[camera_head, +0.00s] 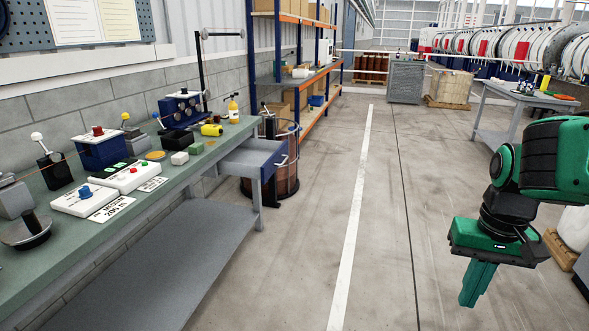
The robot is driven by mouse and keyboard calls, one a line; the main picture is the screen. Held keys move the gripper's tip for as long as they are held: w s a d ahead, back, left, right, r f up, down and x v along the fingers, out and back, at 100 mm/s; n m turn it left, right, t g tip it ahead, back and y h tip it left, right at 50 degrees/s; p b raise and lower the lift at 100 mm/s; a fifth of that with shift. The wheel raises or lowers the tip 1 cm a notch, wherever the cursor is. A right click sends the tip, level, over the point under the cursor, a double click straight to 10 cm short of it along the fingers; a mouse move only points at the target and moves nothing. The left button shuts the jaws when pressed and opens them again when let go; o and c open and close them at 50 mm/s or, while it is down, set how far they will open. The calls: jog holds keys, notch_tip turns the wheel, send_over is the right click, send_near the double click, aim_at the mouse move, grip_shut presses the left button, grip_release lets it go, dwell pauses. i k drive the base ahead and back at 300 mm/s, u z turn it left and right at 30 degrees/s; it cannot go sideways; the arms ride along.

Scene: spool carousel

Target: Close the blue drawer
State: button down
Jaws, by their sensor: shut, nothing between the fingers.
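The blue drawer (270,158) is under the far end of the green-topped workbench (115,205) on the left. It stands pulled out toward the aisle, with its grey inside showing and a light handle on its blue front. My gripper (470,303) hangs at the lower right with its green fingers together, pointing down, and holds nothing. It is well apart from the drawer, across the open floor.
Several control boxes, levers and a yellow bottle (233,108) stand on the bench. A copper-coloured drum (283,177) stands on the floor close behind the drawer. Blue-orange shelving (331,68) is farther back. The aisle floor (330,200) between bench and gripper is clear.

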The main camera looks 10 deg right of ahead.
aim_at(254, 158)
jog(key=k, duration=0.45)
jog(key=u, duration=0.6)
jog(key=i, duration=1.15)
jog(key=z, duration=0.25)
jog(key=i, duration=1.2)
jog(key=z, duration=0.75)
